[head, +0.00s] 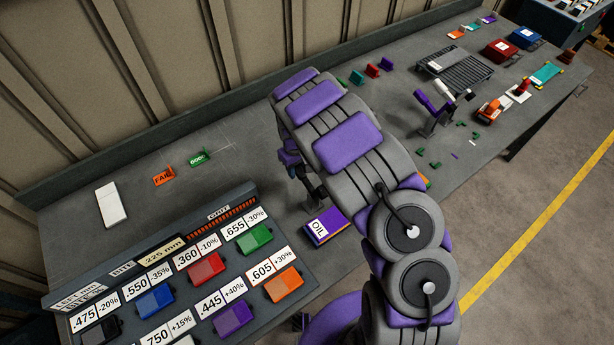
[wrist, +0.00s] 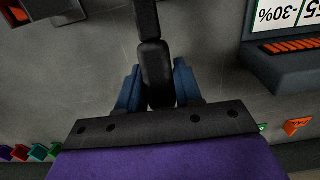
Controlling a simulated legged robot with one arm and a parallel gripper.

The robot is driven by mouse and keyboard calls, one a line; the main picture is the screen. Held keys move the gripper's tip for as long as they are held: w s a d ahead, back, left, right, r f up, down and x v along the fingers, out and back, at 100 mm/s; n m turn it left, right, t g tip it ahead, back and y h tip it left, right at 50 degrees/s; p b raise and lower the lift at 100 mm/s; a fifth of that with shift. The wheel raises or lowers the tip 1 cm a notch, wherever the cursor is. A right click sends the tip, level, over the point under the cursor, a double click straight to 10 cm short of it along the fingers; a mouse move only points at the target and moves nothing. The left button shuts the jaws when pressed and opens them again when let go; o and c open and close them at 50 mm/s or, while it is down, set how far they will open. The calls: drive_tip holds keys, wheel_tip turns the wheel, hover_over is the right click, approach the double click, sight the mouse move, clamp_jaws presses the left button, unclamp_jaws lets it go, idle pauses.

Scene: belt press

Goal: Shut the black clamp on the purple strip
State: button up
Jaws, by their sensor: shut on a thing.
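In the wrist view my gripper (wrist: 156,88) has its blue fingers on both sides of a jointed black bar (wrist: 149,22), which looks like the handle of the black clamp. The fingers are shut on it. The bar runs from between the fingers to the top edge of the picture. The clamp's jaw is out of view there. In the head view my purple and grey arm covers most of the gripper and the clamp. I cannot pick out the purple strip in either view.
A sloped panel with coloured blocks (head: 180,292) stands at the lower left. FAIL (head: 164,176) and GOOD (head: 199,158) signs stand behind. Bare bench lies between them.

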sight(300, 170)
drive_tip(key=shift+s+d+r+p, duration=0.25)
drive_tip(key=shift+s+r, duration=0.15)
drive_tip(key=shift+r, duration=0.3)
drive_tip(key=shift+s+d+r+p, duration=0.25)
drive_tip(key=shift+s+r, duration=0.1)
drive_tip(key=shift+r, duration=0.3)
drive_tip(key=shift+s+d+r, duration=0.65)
drive_tip(key=shift+s+r, duration=0.15)
drive_tip(key=shift+s, duration=0.2)
drive_tip(key=shift+s+d+r, duration=0.25)
drive_tip(key=shift+s+d, duration=0.2)
drive_tip(key=shift+s, duration=0.25)
drive_tip(key=shift+s+d+r, duration=0.25)
drive_tip(key=shift+s+d, duration=0.2)
drive_tip(key=shift+s, duration=0.2)
drive_tip(key=shift+s+d+b, duration=0.4)
drive_tip(key=shift+s+d, duration=0.15)
drive_tip(key=shift+s, duration=0.2)
drive_tip(key=shift+s+d+b, duration=0.35)
drive_tip(key=shift+s+d, duration=0.15)
drive_tip(key=shift+s, duration=0.25)
drive_tip(key=o, duration=0.7)
drive_tip(key=shift+w+a, duration=0.1)
drive_tip(key=shift+c, duration=0.2)
drive_tip(key=shift+r, duration=0.1)
